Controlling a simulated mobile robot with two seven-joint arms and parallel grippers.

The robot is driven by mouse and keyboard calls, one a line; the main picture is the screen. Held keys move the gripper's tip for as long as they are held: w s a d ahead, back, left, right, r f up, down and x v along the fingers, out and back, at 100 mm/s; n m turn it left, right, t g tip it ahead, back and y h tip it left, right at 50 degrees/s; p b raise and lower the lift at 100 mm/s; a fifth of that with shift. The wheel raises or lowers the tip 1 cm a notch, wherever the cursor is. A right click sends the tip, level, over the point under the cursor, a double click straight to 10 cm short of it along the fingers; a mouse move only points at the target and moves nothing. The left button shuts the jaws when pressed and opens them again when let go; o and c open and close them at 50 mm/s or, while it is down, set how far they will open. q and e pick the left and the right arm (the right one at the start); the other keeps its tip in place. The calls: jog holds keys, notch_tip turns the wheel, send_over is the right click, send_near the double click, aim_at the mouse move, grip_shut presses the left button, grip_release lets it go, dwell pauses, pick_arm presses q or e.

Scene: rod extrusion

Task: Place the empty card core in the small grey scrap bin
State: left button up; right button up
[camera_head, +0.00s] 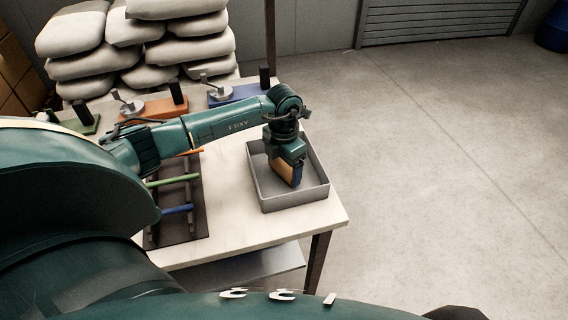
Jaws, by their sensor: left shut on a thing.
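The small grey scrap bin (290,204) is a shallow open tray on the right end of the pale table. My left arm reaches over the table from the left, and its gripper (291,180) points down inside the outline of the bin. The gripper is shut on the tan card core (281,170), which shows only in part between the jaws. The fingers hide the rest of the core. I cannot tell whether the core touches the bin floor. My right gripper is not in view.
A dark rack with a green rod (172,181) and a blue rod (177,210) lies left of the bin. Orange (160,107) and blue (232,95) stations stand at the back of the table (240,222). Stacked sacks (190,48) rise behind. The floor to the right is clear.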

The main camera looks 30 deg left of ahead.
aim_at(284, 165)
pick_arm(q)
jog(key=shift+f, duration=0.1)
jog(key=shift+f, duration=0.15)
jog(key=o, duration=0.9)
notch_tip(284, 165, up, 12)
jog(key=shift+r+b, duration=0.2)
jog(key=shift+b, duration=0.5)
